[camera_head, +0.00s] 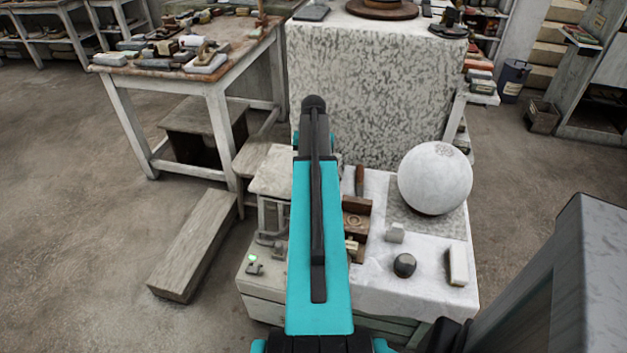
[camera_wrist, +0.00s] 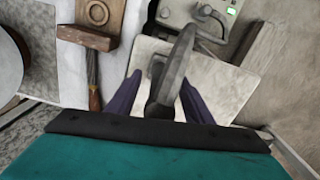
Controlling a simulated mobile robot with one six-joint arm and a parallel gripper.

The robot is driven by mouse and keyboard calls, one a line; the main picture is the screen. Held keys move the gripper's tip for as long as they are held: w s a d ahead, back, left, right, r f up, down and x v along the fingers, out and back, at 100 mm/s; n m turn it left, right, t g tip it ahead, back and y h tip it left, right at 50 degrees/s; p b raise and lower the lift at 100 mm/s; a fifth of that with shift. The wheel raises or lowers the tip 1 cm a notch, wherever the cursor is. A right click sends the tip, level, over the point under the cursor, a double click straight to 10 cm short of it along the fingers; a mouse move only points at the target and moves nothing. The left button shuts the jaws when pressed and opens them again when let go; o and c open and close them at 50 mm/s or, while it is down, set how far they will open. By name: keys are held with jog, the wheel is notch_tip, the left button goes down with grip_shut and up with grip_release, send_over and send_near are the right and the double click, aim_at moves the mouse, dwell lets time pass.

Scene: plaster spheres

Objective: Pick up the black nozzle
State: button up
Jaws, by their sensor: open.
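A dark grey-black curved piece, which looks like the black nozzle (camera_wrist: 172,72), stands in the middle of the wrist view, over a pale stool top (camera_wrist: 222,85). My gripper (camera_wrist: 160,97) is open, with one dark finger on each side of the nozzle's lower part. I cannot tell whether either finger touches it. In the head view my teal arm hides the nozzle and the fingers. The stool top (camera_head: 271,172) shows there left of my arm.
A wooden block with a ring (camera_wrist: 97,14) and a wooden-handled tool (camera_wrist: 94,98) lie left of the nozzle. A grey device with a green light (camera_head: 253,263) stands near the stool. A white sphere (camera_head: 434,178) and a dark round object (camera_head: 404,265) are on the right.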

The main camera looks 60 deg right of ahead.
jog(key=shift+f, duration=1.4)
jog(key=shift+c, duration=0.5)
jog(key=c, duration=1)
